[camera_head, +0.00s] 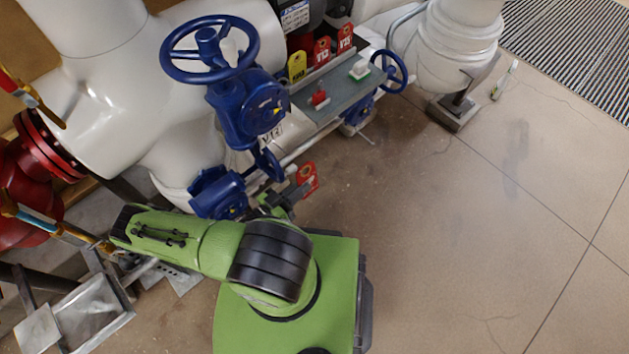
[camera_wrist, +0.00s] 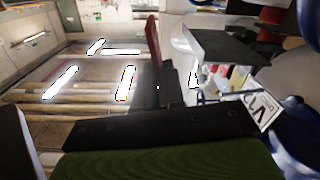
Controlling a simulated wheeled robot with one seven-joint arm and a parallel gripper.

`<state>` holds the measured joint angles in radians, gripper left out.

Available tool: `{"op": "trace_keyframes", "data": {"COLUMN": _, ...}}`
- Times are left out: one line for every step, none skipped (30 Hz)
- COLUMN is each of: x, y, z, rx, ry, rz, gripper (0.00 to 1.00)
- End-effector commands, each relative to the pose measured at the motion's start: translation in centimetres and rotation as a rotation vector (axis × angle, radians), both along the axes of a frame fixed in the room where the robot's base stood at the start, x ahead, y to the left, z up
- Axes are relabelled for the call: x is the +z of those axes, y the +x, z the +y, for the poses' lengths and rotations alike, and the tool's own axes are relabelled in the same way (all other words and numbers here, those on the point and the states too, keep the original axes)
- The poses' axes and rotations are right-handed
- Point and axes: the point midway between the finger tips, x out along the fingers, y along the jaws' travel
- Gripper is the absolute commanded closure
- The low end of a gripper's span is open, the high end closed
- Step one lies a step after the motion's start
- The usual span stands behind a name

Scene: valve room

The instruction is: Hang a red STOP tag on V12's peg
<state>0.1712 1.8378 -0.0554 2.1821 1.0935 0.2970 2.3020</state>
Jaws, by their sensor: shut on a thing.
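My gripper (camera_head: 287,197) is shut on a red tag (camera_head: 307,178), held clear of the floor below the grey shelf. The held tag has pale marking on it, too small to read. In the wrist view the held tag (camera_wrist: 153,48) shows nearly edge-on, standing up from the dark fingers (camera_wrist: 152,88). A white label plate (camera_head: 270,132) sits by the blue valve with the large handwheel (camera_head: 209,48). The label plate (camera_wrist: 262,105) also shows in the wrist view, starting with "V1"; the rest is unclear. I cannot make out V12's peg in either view.
A grey shelf (camera_head: 335,95) carries a small red object (camera_head: 319,97) and a white-and-green one (camera_head: 360,69). A yellow tag (camera_head: 297,66) and two red tags (camera_head: 322,51) stand along its back.

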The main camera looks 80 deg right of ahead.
Motion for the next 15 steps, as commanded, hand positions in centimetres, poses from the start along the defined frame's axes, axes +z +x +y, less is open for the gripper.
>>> {"op": "trace_keyframes", "data": {"x": -0.1, "y": -0.4, "z": 0.1, "rx": -0.009, "ry": -0.005, "rz": 0.006, "gripper": 1.0}}
{"op": "trace_keyframes", "data": {"x": -0.1, "y": -0.5, "z": 0.1, "rx": -0.011, "ry": -0.007, "rz": 0.008, "gripper": 1.0}}
{"op": "trace_keyframes", "data": {"x": -0.1, "y": -0.6, "z": 0.0, "rx": -0.014, "ry": -0.01, "rz": 0.009, "gripper": 1.0}}
{"op": "trace_keyframes", "data": {"x": -0.1, "y": -0.5, "z": 0.0, "rx": -0.014, "ry": -0.01, "rz": 0.008, "gripper": 1.0}}
{"op": "trace_keyframes", "data": {"x": -0.2, "y": -0.4, "z": -0.1, "rx": -0.014, "ry": -0.01, "rz": 0.007, "gripper": 1.0}}
{"op": "trace_keyframes", "data": {"x": -0.2, "y": -0.2, "z": -0.2, "rx": -0.013, "ry": -0.01, "rz": 0.005, "gripper": 1.0}}
{"op": "trace_keyframes", "data": {"x": -0.3, "y": -0.1, "z": -0.4, "rx": -0.013, "ry": -0.009, "rz": 0.006, "gripper": 1.0}}
{"op": "trace_keyframes", "data": {"x": -0.3, "y": 0.1, "z": -0.5, "rx": -0.013, "ry": -0.009, "rz": 0.006, "gripper": 1.0}}
{"op": "trace_keyframes", "data": {"x": -0.4, "y": 0.4, "z": -0.7, "rx": -0.013, "ry": -0.009, "rz": 0.004, "gripper": 1.0}}
{"op": "trace_keyframes", "data": {"x": -0.4, "y": 0.5, "z": -0.9, "rx": -0.013, "ry": -0.009, "rz": 0.004, "gripper": 1.0}}
{"op": "trace_keyframes", "data": {"x": -0.4, "y": 0.7, "z": -1.0, "rx": -0.013, "ry": -0.009, "rz": 0.005, "gripper": 1.0}}
{"op": "trace_keyframes", "data": {"x": -0.5, "y": 1.0, "z": -1.2, "rx": -0.013, "ry": -0.009, "rz": 0.004, "gripper": 1.0}}
{"op": "trace_keyframes", "data": {"x": -0.5, "y": 1.1, "z": -1.4, "rx": -0.013, "ry": -0.009, "rz": 0.005, "gripper": 1.0}}
{"op": "trace_keyframes", "data": {"x": -0.5, "y": 1.3, "z": -1.6, "rx": -0.013, "ry": -0.009, "rz": 0.005, "gripper": 1.0}}
{"op": "trace_keyframes", "data": {"x": -0.5, "y": 1.5, "z": -1.8, "rx": -0.013, "ry": -0.009, "rz": 0.004, "gripper": 1.0}}
